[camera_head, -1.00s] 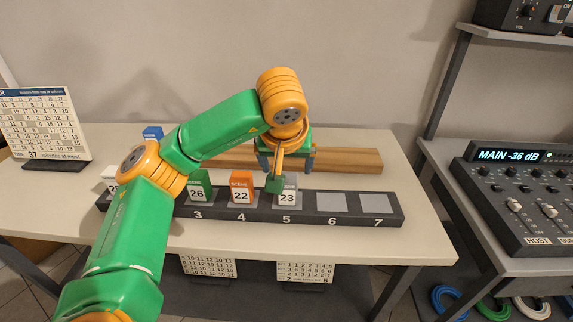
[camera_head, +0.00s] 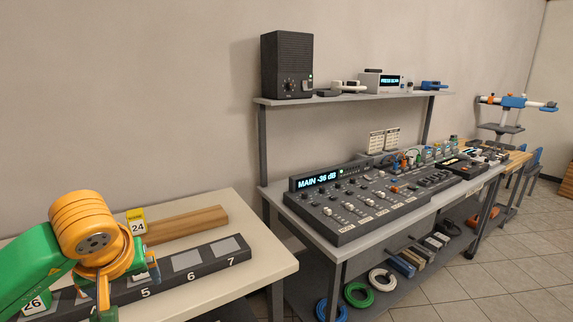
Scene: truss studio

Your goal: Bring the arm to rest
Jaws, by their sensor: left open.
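My left arm (camera_head: 30,265), green with orange joints, comes in from the left edge. My left gripper (camera_head: 127,285) hangs from its orange wrist over the dark numbered rack (camera_head: 212,262), near the number 5. Its jaws are open. The wrist hides part of the rack, and I cannot tell whether the jaws touch anything there. My right gripper is not in view.
Rack spaces 6 and 7 are empty. A green block marked 26 (camera_head: 37,304) shows beneath the arm. A yellow block marked 24 (camera_head: 137,222) stands behind the wrist, by a wooden strip (camera_head: 185,222). A mixing desk (camera_head: 350,205) stands on the bench to the right.

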